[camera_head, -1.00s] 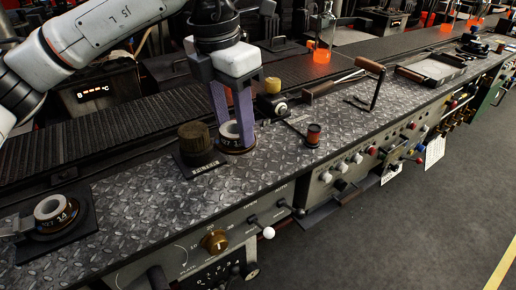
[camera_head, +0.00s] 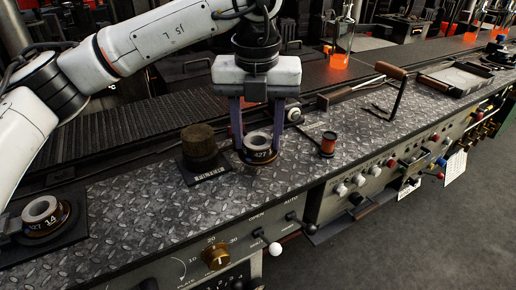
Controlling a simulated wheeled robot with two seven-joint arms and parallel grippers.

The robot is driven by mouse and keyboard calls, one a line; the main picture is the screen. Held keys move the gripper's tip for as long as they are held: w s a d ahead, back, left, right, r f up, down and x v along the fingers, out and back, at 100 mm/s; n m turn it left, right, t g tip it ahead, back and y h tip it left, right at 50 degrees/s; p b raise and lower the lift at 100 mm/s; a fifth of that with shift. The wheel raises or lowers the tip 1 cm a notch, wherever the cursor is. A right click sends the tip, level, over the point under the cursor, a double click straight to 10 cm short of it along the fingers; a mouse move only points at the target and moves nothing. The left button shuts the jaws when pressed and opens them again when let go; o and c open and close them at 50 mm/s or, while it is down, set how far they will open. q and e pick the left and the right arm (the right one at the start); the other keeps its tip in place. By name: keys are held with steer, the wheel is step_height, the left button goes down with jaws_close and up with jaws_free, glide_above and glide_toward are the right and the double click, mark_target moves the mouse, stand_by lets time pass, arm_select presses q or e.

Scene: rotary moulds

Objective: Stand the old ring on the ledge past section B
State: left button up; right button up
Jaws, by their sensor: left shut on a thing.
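A dark ring-shaped piece with a pale hollow top and the number 427 (camera_head: 260,156) is at the middle of the diamond-plate ledge (camera_head: 140,215). My left gripper (camera_head: 258,147) points down with one finger on each side of this ring and is shut on it. The ring is upright, at or just over the plate; I cannot tell if it touches. A similar ring marked 427 14 (camera_head: 44,226) sits on a dark pad at the far left. No section B lettering is readable. My right gripper is not in view.
A brown ribbed cylinder (camera_head: 199,144) on a labelled black base stands just left of the held ring. A small red-brown spool (camera_head: 328,146) stands to its right, with a wooden-handled tool (camera_head: 396,90) beyond. Knobs and levers line the front panel.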

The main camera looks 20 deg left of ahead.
mark_target(258, 149)
arm_select(q)
steer(key=shift+f, duration=1.65)
steer(key=shift+f, duration=0.15)
steer(key=o, duration=1.3)
steer(key=r, duration=0.4)
steer(key=s+r, duration=0.1)
steer(key=r, duration=0.7)
steer(key=shift+s+d+r, duration=0.1)
steer(key=shift+s+d, duration=0.1)
steer(key=shift+d, duration=0.05)
